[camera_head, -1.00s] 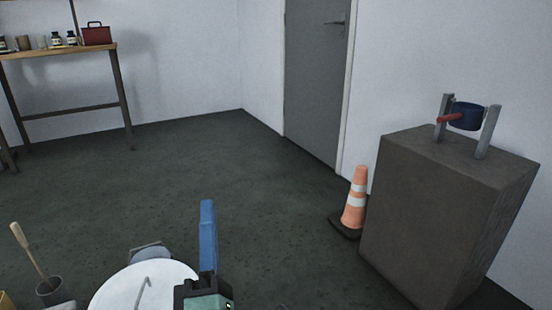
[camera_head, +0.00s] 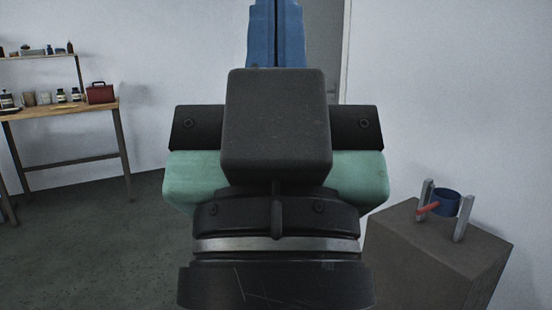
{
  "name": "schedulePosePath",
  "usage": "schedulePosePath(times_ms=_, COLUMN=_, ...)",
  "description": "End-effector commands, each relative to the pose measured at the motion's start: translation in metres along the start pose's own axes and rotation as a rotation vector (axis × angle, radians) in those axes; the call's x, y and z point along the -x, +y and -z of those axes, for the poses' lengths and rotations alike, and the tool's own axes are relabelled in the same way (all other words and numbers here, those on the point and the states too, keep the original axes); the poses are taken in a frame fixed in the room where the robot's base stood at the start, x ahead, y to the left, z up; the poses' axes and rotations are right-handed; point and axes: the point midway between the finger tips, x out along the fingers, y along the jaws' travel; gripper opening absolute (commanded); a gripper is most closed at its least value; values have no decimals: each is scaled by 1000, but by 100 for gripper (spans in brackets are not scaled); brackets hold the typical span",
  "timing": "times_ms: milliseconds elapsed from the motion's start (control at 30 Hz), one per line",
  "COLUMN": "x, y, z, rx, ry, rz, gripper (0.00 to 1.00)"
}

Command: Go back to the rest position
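My gripper (camera_head: 276,22) fills the middle of the view, close to the camera and pointing up. Its two blue fingers lie side by side with only a thin dark line between them, so it looks shut. Nothing shows held in it, though the very tips reach the top edge of the picture. Its green and black body covers the centre and hides part of the door, wall and floor behind.
A wooden workbench (camera_head: 70,110) with jars and a red box (camera_head: 101,93) stands at the left. Open floor (camera_head: 80,240) lies at lower left.

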Motion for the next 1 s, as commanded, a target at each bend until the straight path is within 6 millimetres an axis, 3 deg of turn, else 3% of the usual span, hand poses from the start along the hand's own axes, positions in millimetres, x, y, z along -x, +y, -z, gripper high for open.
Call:
schedulePosePath(times_ms=33, x=-24, y=0, z=23, rx=0, ry=0, rz=0, gripper=0)
schedulePosePath(times_ms=600, x=-152, y=0, z=143, rx=1, ry=-1, rz=1, gripper=0)
schedulePosePath(times_ms=800, x=-186, y=-1, z=174, rx=1, ry=-1, rz=1, gripper=0)
schedulePosePath(times_ms=1000, x=-197, y=-1, z=185, rx=1, ry=-1, rz=1, gripper=0)
